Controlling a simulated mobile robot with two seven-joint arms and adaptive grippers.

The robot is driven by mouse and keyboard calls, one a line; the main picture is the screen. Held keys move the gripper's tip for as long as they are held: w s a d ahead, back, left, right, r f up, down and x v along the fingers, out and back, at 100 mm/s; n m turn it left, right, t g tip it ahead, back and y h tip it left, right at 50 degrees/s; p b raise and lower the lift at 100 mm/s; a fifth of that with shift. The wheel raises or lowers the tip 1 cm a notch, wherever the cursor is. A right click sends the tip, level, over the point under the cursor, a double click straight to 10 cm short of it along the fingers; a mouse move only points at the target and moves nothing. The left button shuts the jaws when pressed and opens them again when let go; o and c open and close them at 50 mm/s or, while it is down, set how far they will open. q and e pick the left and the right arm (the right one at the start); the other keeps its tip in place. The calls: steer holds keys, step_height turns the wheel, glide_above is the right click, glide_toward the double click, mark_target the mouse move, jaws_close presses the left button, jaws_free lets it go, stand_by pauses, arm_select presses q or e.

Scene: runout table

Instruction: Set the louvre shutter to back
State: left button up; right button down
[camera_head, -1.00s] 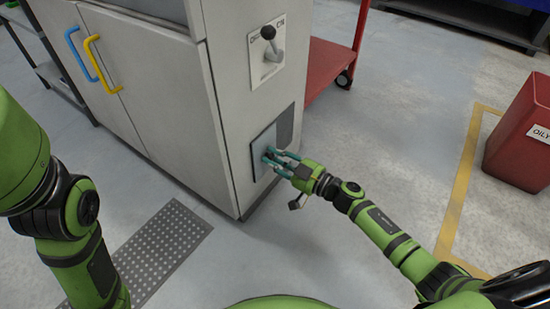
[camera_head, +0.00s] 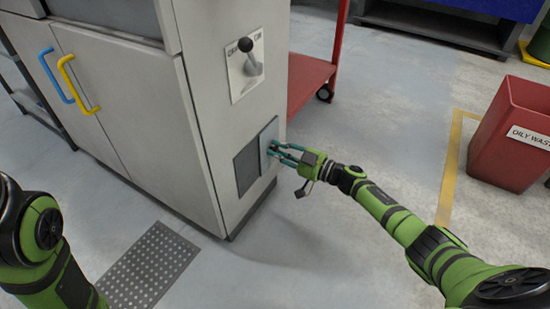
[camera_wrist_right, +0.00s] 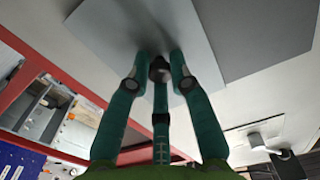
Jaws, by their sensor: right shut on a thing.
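The louvre shutter (camera_head: 268,137) is a light grey plate low on the side of the grey cabinet. It sits at the right end of its place, towards the cabinet's rear edge, and a dark grey panel (camera_head: 246,170) is bare to its left. My right gripper (camera_head: 274,149) is at the plate with its teal fingers shut on a small dark knob. In the right wrist view, the fingers close around the knob (camera_wrist_right: 158,70) in front of the plate (camera_wrist_right: 105,30). My left arm shows at the lower left, but its gripper is out of view.
A lever with a black ball (camera_head: 246,45) stands above the shutter on a white plate. A red cart (camera_head: 310,80) is just behind the cabinet. A red oily waste bin (camera_head: 505,140) stands at the right. The floor between is clear.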

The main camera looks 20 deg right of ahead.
steer(key=shift+w+d+r, duration=0.25)
steer(key=shift+d+r, duration=0.05)
steer(key=shift+r, duration=0.05)
steer(key=c, duration=1.1)
jaws_free()
steer(key=shift+h, duration=0.3)
steer(key=shift+f, duration=0.1)
steer(key=shift+a, duration=0.1)
steer(key=shift+s, duration=0.1)
steer(key=v, duration=1.2)
steer(key=shift+f, duration=0.15)
